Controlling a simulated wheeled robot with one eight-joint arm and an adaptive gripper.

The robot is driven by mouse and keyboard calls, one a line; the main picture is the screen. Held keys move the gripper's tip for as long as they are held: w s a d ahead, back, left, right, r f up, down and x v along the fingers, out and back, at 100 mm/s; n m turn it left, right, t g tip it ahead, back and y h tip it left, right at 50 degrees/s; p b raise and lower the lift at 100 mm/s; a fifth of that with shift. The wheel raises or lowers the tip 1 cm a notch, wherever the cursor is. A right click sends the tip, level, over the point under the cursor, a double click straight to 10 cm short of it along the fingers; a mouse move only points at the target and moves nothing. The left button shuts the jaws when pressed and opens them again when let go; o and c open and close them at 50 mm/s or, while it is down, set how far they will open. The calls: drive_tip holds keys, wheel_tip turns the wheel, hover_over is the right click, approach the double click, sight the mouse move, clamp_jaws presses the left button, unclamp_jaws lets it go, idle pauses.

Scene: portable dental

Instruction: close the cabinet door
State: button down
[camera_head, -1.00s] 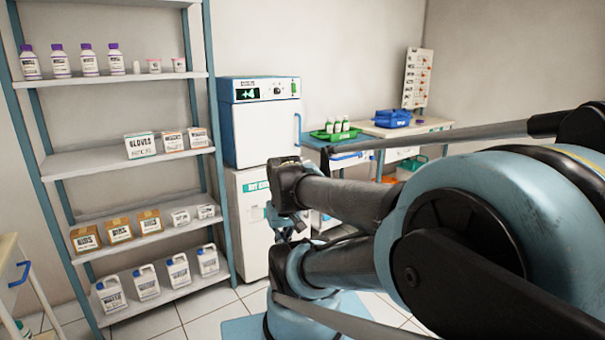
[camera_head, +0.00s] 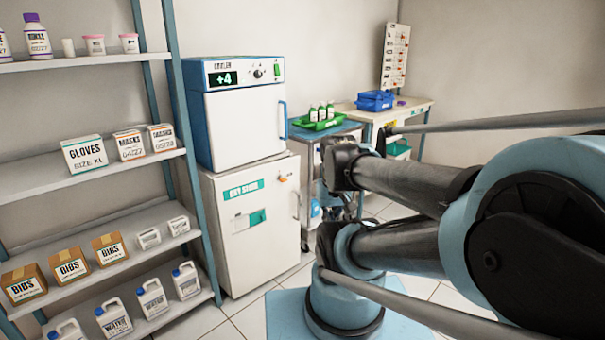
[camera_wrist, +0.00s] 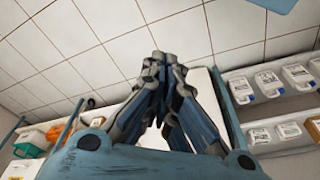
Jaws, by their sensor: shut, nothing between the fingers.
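A white lower cabinet (camera_head: 228,258) with a green label stands on the floor in the head view. Its front door (camera_head: 265,242) has a pale handle at the right edge and lies flush or nearly flush; I cannot tell whether a small gap remains. In the wrist view, my gripper (camera_wrist: 160,57) is shut and empty, its fingertips together over the tiled floor. A white surface shows behind its fingers, but I cannot tell what part it is. In the head view my arm hides most of the gripper, right of the cabinet.
A cooler (camera_head: 240,128) with a blue handle sits on the cabinet, its door shut. A shelf rack (camera_head: 95,188) with boxes and bottles stands close on the left. A trolley with a green tray (camera_head: 318,124) and a desk with a blue bin (camera_head: 375,101) stand right.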

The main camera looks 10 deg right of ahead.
drive_tip(key=w+a+r+n+t+y, duration=0.1)
drive_tip(key=w+r+n+y, duration=0.15)
drive_tip(key=w, duration=0.85)
drive_tip(key=w+a+r+n+t+y, duration=0.1)
drive_tip(key=w+r, duration=0.2)
drive_tip(key=w, duration=0.7)
drive_tip(key=n+t+y, duration=0.1)
drive_tip(key=n+t, duration=0.1)
drive_tip(key=t, duration=0.2)
approach(294, 175)
drive_tip(key=shift+x, duration=2.35)
drive_tip(key=shift+f+n+y, duration=0.1)
drive_tip(key=shift+n+y, duration=0.15)
